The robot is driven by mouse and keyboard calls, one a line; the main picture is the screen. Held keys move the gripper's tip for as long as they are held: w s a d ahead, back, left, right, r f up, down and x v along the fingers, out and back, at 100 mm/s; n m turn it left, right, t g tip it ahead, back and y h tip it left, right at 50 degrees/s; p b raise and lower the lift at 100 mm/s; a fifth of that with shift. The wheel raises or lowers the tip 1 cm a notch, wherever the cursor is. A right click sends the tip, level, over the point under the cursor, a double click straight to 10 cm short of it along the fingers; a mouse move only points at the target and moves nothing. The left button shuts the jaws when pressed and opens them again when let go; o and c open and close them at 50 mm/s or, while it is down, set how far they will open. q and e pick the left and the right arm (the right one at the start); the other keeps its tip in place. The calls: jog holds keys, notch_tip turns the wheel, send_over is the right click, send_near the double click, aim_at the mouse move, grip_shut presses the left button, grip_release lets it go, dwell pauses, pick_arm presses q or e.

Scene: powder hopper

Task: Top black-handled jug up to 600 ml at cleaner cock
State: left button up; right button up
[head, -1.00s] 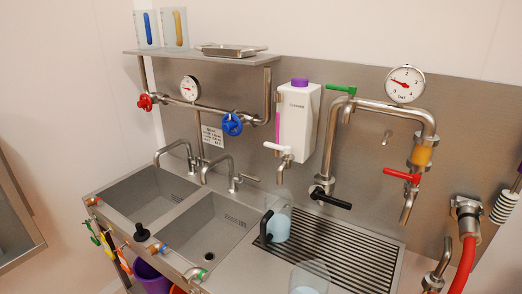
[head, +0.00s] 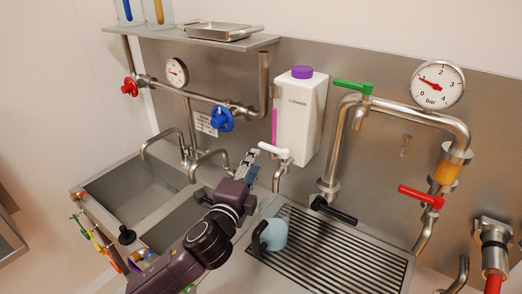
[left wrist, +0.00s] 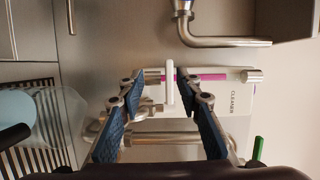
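The jug with a black handle (head: 272,236) stands upright on the drain grate, holding pale blue liquid; its scale cannot be read. It also shows at the left of the left wrist view (left wrist: 52,112). The white cleaner bottle (head: 299,118) with a purple cap hangs on the back wall. Its cock has a white lever (head: 273,151) and a steel spout (head: 279,180) above the jug. My left gripper (head: 252,164) is close to the lever. In the left wrist view its blue-padded fingers are open, with the lever (left wrist: 170,86) between them, seemingly ungripped.
Two sinks (head: 140,199) lie left, partly behind my arm. A steel pipe with a green lever (head: 353,88), a black lever (head: 334,211) and a red lever (head: 421,197) stands right of the cleaner. The grate (head: 338,250) has free room right of the jug.

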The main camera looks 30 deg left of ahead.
aim_at(261, 147)
pick_arm(q)
jog(key=shift+w+r, duration=0.5)
jog(key=shift+r, duration=0.4)
jog(key=w, duration=0.2)
jog(key=shift+w+a+f+b, duration=0.15)
jog(key=shift+w+a+b, duration=0.1)
jog(key=shift+w+b, duration=0.15)
jog(key=w, duration=0.3)
jog(key=shift+a+f, duration=0.25)
jog(key=shift+w+r, duration=0.15)
jog(key=shift+w, duration=0.3)
jog(key=shift+w+a, duration=0.1)
jog(key=shift+c, duration=1)
grip_shut()
pick_arm(e)
jog(key=shift+s+d+f, duration=0.1)
jog(key=shift+s+d, duration=0.1)
jog(key=shift+s, duration=0.35)
jog(key=shift+s+d+f, duration=0.1)
jog(key=shift+s+d, duration=0.05)
jog(key=shift+s, duration=0.35)
